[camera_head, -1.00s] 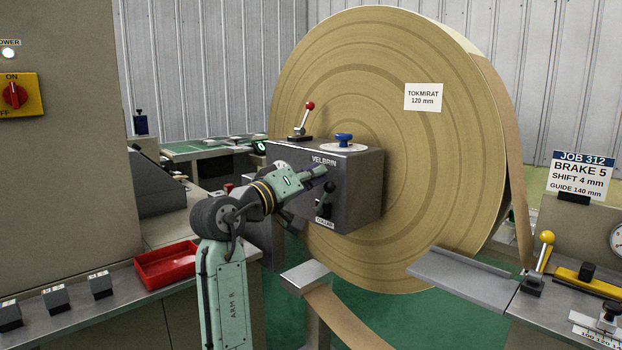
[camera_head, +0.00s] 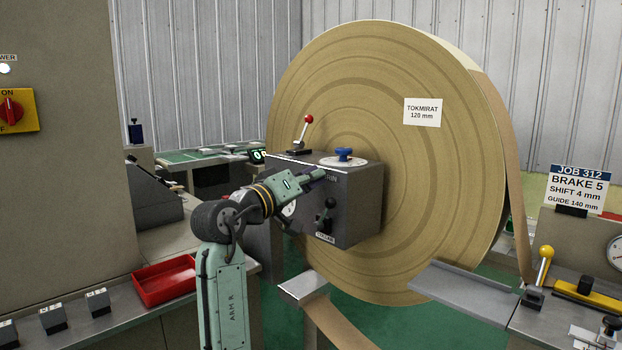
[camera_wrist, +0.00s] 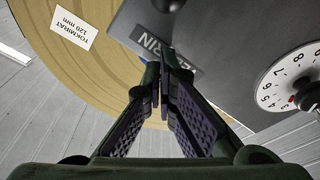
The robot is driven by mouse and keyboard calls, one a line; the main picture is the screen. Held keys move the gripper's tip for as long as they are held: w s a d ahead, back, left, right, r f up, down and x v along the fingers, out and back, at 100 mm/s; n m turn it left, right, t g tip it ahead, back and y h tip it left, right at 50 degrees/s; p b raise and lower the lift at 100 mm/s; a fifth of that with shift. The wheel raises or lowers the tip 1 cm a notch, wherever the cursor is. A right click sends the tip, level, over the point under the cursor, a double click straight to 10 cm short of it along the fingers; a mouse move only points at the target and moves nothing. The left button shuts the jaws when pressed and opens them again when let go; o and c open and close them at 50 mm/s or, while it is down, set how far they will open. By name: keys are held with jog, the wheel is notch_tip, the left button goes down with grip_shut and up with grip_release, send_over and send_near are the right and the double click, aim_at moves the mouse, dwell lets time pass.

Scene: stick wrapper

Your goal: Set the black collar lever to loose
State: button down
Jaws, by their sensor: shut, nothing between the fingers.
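The black collar lever (camera_head: 326,212) is on the front face of the dark grey box (camera_head: 358,205), above a white label (camera_head: 325,238) that seems to read COLLAR. Its knob points up and slightly right. My gripper (camera_head: 318,174) is shut and empty, above the lever and apart from it, in front of the box's nameplate. In the wrist view my fingertips (camera_wrist: 161,78) are together over the nameplate (camera_wrist: 168,50). A dark round thing (camera_wrist: 168,4) is cut off at the top edge; I cannot tell whether it is the lever's knob. Any loose marking is unreadable.
A red-knobbed lever (camera_head: 303,134) and a blue knob (camera_head: 344,155) stand on the box top. The big paper roll (camera_head: 430,170) stands behind. A red tray (camera_head: 165,281) lies at left.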

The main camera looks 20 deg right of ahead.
jog(key=r+b+v, duration=0.1)
jog(key=b+v, duration=0.2)
jog(key=v, duration=0.6)
jog(key=shift+a+f+b, duration=0.25)
jog(key=shift+a+b, duration=0.1)
jog(key=shift+a, duration=0.15)
jog(key=shift+w, duration=0.1)
